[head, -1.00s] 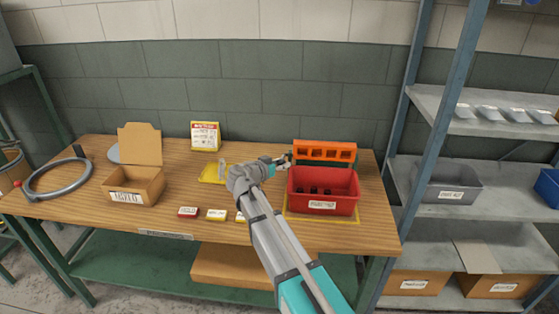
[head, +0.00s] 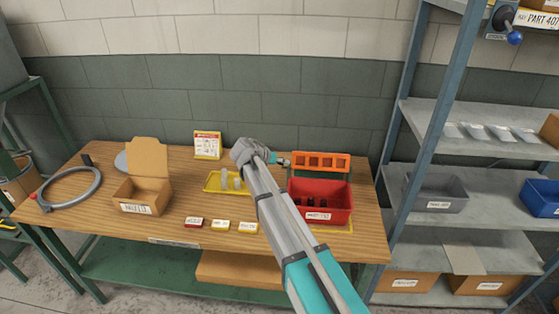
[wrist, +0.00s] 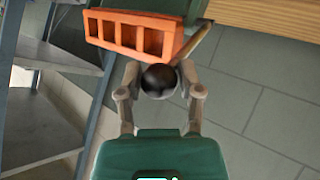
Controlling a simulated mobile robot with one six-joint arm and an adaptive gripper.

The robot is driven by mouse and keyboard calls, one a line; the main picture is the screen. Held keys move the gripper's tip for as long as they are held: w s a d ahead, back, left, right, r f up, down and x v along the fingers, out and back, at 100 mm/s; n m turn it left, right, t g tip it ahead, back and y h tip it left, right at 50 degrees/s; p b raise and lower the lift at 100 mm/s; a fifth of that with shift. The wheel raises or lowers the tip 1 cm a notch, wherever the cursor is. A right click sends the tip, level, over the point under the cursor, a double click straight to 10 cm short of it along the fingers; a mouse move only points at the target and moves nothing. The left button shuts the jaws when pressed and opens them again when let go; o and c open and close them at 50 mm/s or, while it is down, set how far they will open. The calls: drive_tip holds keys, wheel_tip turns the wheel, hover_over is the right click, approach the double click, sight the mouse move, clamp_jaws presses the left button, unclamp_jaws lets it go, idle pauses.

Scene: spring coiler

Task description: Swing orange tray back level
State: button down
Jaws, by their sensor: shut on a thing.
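The orange tray (head: 321,163), a row of square pockets, stands tipped up on edge behind the red bin (head: 322,214), its pockets facing the head camera. In the wrist view the tray (wrist: 130,35) is just beyond my fingers. My gripper (wrist: 160,77) is shut on a dark round knob (wrist: 159,82) close by the tray's edge. In the head view my gripper (head: 283,161) is at the tray's left end, partly hidden by my wrist. Dark parts stand in the red bin.
A yellow tray (head: 228,182) with pale cylinders lies left of my arm. An open cardboard box (head: 143,195), a grey ring (head: 70,188), small labelled blocks (head: 220,224) and a sign (head: 207,145) are on the table. A metal shelf (head: 470,150) stands right; the wall is behind.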

drive_tip(key=w+r+g+p, duration=0.2)
drive_tip(key=p, duration=0.1)
drive_tip(key=shift+w+d+n, duration=0.15)
drive_tip(key=shift+w+n, duration=0.15)
drive_tip(key=shift+n, duration=0.1)
drive_tip(key=shift+w+r+g+p, duration=0.3)
drive_tip(key=shift+w+g+p, duration=0.5)
drive_tip(key=shift+p, duration=0.1)
drive_tip(key=shift+w+r+n, duration=0.1)
drive_tip(key=shift+w+n, duration=0.2)
drive_tip(key=shift+w, duration=0.4)
drive_tip(key=w+f+g, duration=0.1)
drive_tip(key=w, duration=0.5)
drive_tip(key=shift+w+d+y, duration=0.2)
drive_tip(key=shift+w+y, duration=0.1)
drive_tip(key=shift+w, duration=0.05)
drive_tip(key=shift+c, duration=1.6)
unclamp_jaws()
drive_tip(key=shift+w, duration=0.1)
drive_tip(key=shift+o, duration=0.2)
drive_tip(key=shift+s, duration=0.2)
